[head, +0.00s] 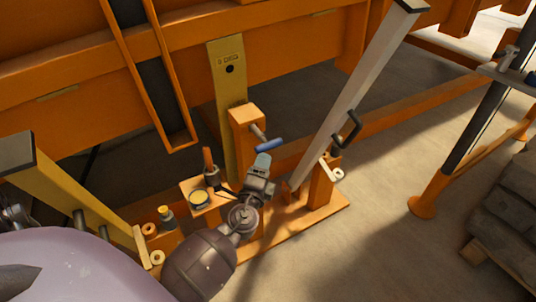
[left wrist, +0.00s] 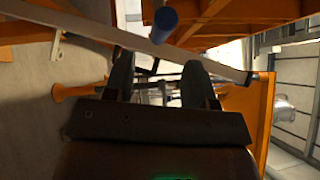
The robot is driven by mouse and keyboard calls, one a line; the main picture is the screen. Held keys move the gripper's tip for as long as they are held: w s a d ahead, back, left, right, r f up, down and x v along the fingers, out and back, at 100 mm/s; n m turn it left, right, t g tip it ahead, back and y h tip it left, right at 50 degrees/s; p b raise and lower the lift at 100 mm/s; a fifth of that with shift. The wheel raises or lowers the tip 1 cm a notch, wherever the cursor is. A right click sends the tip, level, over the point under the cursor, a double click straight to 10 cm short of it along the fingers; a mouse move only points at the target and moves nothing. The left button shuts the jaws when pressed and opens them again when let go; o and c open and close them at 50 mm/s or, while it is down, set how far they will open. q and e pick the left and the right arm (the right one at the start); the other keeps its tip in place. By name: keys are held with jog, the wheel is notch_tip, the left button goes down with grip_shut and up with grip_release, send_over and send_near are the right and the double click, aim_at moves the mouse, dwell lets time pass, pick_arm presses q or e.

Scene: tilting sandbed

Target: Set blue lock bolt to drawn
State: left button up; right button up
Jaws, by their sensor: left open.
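The blue lock bolt (head: 271,146) has a blue grip on a grey rod that runs into an orange post (head: 246,122). Its blue end also shows at the top of the left wrist view (left wrist: 165,20). My left gripper (head: 262,164) is just below the blue grip in the head view. In the left wrist view my left gripper (left wrist: 158,62) has its two dark fingers spread apart, with nothing held between them. The blue end lies beyond the fingertips; whether a finger touches it I cannot tell. My right gripper is not in view.
A yellow plate (head: 231,85) hangs behind. Floor at right is clear before stacked slabs (head: 510,215).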

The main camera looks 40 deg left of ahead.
pick_arm(q)
jog(key=v, duration=0.3)
jog(key=shift+s+d, duration=0.1)
jog(key=shift+s, duration=0.05)
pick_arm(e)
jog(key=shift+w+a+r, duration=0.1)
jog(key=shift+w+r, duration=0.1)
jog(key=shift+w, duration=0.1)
